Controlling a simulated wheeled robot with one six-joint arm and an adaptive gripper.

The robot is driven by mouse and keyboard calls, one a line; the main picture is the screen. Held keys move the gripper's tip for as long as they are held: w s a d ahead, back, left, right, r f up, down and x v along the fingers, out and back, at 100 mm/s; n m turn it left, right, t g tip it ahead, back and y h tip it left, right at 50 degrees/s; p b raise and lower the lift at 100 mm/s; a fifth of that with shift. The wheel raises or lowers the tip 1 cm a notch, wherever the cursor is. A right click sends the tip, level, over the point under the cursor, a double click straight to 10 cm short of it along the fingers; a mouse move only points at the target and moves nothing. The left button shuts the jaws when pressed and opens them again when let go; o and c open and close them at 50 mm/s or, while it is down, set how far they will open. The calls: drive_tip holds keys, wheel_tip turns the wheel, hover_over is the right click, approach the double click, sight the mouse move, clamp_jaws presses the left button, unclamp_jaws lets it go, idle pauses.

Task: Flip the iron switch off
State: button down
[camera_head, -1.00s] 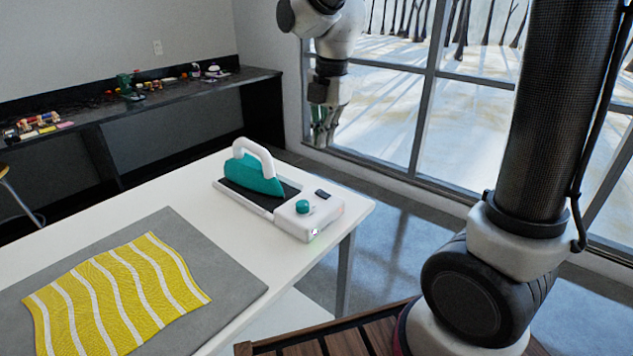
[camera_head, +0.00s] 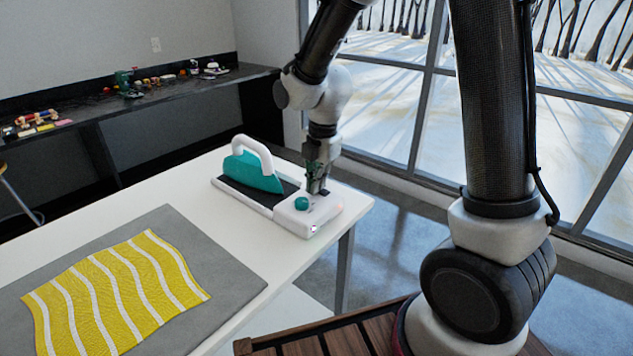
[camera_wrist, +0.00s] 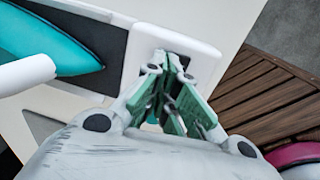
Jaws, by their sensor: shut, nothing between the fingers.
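The teal iron (camera_head: 253,172) with a white handle rests on its dark pad on the white iron station (camera_head: 300,226), on the white table. A teal knob (camera_head: 301,203) stands on the station's control end. My gripper (camera_head: 318,190) is shut and empty, pointing down at the control end just right of the knob. Its fingertips cover the place of the dark switch, so I cannot tell the switch's position or whether they touch it. In the wrist view the closed green fingers (camera_wrist: 172,62) are over the white control end (camera_wrist: 204,52), with the teal iron (camera_wrist: 55,38) at upper left.
A grey mat (camera_head: 232,283) with a yellow striped cloth (camera_head: 115,293) lies on the white table (camera_head: 190,215). A dark workbench (camera_head: 170,97) with several small items runs along the back wall. Slatted brown wood (camera_head: 365,335) is at the front, also in the wrist view.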

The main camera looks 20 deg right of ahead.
drive_tip(key=shift+w+a+f, duration=0.1)
drive_tip(key=shift+f, duration=0.25)
drive_tip(key=shift+r, duration=0.1)
drive_tip(key=shift+s+d+r, duration=0.15)
drive_tip(key=shift+s+d, duration=0.35)
drive_tip(key=shift+s, duration=0.2)
